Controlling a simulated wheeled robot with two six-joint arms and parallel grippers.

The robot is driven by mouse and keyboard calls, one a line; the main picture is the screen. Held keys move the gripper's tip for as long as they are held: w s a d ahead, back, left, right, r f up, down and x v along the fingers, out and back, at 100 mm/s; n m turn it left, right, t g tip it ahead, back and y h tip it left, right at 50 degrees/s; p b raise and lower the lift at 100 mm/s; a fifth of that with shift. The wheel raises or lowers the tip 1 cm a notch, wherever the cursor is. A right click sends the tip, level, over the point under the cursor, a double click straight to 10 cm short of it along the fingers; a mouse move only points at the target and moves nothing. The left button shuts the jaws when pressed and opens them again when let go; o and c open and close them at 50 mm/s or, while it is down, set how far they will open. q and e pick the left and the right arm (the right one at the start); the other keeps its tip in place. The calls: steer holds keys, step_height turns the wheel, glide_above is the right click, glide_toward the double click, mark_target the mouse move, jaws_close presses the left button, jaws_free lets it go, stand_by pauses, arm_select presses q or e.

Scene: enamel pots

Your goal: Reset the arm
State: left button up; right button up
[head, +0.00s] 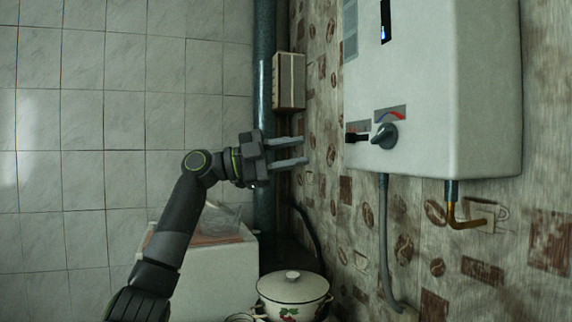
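My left arm comes up from the lower left, and my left gripper (303,151) is held in the air, pointing right toward the white water heater. Its two grey fingers are apart with nothing seen between them, so it is open. A white enamel pot (292,289) with a lid and a fruit picture on its side stands below the gripper at the bottom of the view. The gripper is well above the pot and apart from it. My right gripper is not in view.
The water heater (440,90) with a dark knob (384,136) hangs on the right wall, close to the fingertips. A dark vertical pipe (264,80) and a small box (289,80) are behind the gripper. A white cabinet (215,275) with a clear item on top stands behind my arm.

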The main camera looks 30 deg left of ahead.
arm_select(q)
steer(key=shift+s+a+f, duration=0.1)
steer(key=shift+s+a, duration=0.25)
steer(key=shift+a, duration=0.25)
